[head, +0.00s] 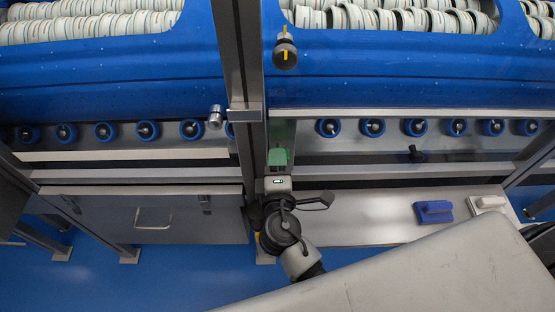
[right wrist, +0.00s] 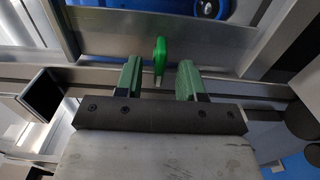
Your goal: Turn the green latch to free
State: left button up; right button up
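The green latch (right wrist: 160,55) shows in the right wrist view as a small bright green upright piece in front of a grey metal rail. My right gripper (right wrist: 159,77) is open, with its two green fingers apart. The latch stands just beyond the gap between the fingertips, roughly centred, and no finger visibly touches it. In the head view my right gripper (head: 278,157) is raised against the steel post, seen from behind. I cannot make out the latch there; the gripper or post seems to hide it. My left gripper is not in view.
A steel post (head: 243,70) stands at the centre, with a silver knob (head: 215,117) on its left side. Blue tubs (head: 400,70) full of pale rings sit above rows of blue rollers. A blue block (head: 433,212) and a white block (head: 488,203) lie on the steel shelf (head: 375,218).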

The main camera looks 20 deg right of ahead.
jog(key=b+v, duration=0.2)
jog(key=v, duration=0.8)
jog(key=shift+s+b, duration=0.2)
jog(key=shift+b, duration=0.15)
